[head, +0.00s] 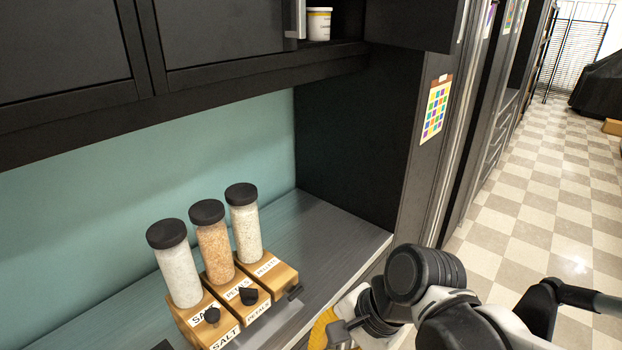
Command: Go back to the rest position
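My arm (425,275) reaches in from the lower right, in front of the counter's right end. What looks like part of my gripper (345,330) shows at the bottom edge, beside a yellow rounded thing (322,328). Its fingertips cannot be made out, so I cannot tell whether it is open or shut, or whether it touches the yellow thing. Left of it, a wooden dispenser rack (262,283) holds three upright clear tubes with black lids: a white one (180,277), an orange one (215,252) and a pale one (246,233). Its labels include SALT and PETALS.
The rack stands on a grey counter (335,232), bare to its right. Dark cabinets (220,35) hang above; one is open with a white tub (319,24) inside. A tall dark panel bears a colourful chart (436,110). The checkered floor (545,200) at right is largely clear.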

